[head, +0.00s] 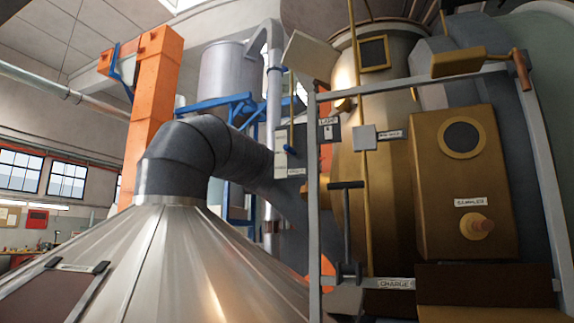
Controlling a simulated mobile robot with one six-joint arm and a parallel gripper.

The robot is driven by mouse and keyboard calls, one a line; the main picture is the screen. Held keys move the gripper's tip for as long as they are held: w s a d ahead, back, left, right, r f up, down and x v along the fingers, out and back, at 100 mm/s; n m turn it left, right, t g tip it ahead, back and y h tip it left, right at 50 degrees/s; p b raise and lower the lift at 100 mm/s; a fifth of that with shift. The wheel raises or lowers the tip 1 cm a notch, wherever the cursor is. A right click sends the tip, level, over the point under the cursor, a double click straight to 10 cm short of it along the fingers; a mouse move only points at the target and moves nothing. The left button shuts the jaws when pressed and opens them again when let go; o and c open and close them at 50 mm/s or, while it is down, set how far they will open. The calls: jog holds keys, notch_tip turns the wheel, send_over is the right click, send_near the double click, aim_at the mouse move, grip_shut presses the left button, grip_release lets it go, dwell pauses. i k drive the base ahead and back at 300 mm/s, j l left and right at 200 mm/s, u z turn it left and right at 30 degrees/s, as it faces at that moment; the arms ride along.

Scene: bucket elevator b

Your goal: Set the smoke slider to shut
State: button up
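No label that I can read in the head view says smoke, so I cannot tell for sure which part is the smoke slider. A small grey plate (289,163) with a tiny unreadable label and a thin upright rod (291,122) sits beside the dark bent duct (180,155). A grey box (327,133) with a short label, perhaps "FLAP", is just right of it. Whether any slider is open or shut does not show. My gripper is not in view.
A large metal cone (190,265) fills the lower left. A grey frame post (313,210) stands before the brass vessel (375,190). A T-shaped handle (347,215) rises near the "CHARGE" label (396,284). A brown box (460,165) labelled "SAMPLER" is at right.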

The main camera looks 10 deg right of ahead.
aim_at(289, 149)
jog(key=i+u, duration=0.1)
jog(key=i, duration=1)
